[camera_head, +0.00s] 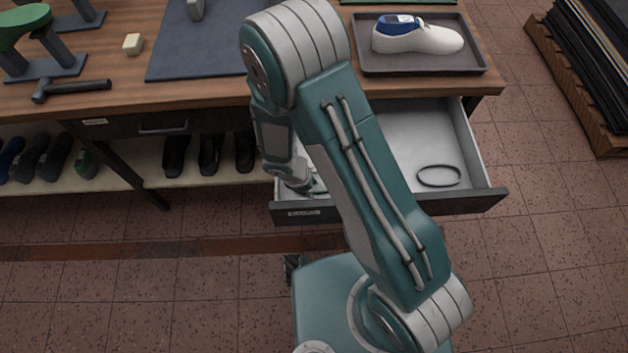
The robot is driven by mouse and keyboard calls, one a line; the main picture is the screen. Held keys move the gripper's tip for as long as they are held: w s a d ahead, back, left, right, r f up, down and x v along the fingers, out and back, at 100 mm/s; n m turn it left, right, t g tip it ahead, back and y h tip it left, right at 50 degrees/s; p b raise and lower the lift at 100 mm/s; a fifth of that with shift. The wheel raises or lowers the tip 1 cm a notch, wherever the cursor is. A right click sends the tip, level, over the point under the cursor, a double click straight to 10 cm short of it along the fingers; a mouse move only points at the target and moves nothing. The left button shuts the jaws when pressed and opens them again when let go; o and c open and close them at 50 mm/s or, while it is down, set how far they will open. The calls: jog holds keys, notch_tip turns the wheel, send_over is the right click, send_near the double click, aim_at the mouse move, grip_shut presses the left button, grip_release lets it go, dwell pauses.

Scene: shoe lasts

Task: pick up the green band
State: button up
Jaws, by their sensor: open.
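The drawer (470,147) under the bench is pulled out. A small bit of green (317,186) shows at the left front inside it, beside my gripper; it looks like part of the green band, and the rest is hidden behind my arm. My gripper (304,189) points down into the left front part of the drawer, close to that green bit. It is open; its fingertips are small and partly hidden, and I cannot tell whether they touch the band. A dark oval band (438,176) lies flat at the drawer's right front.
On the wooden bench, a grey tray (478,66) holds a white shoe last (418,38). Dark shoes (210,155) fill the shelf below. The drawer's right side is mostly clear.

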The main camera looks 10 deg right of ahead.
aim_at(314, 191)
grip_shut()
jog(key=shift+r, duration=0.1)
notch_tip(314, 191, up, 10)
dwell(0.6)
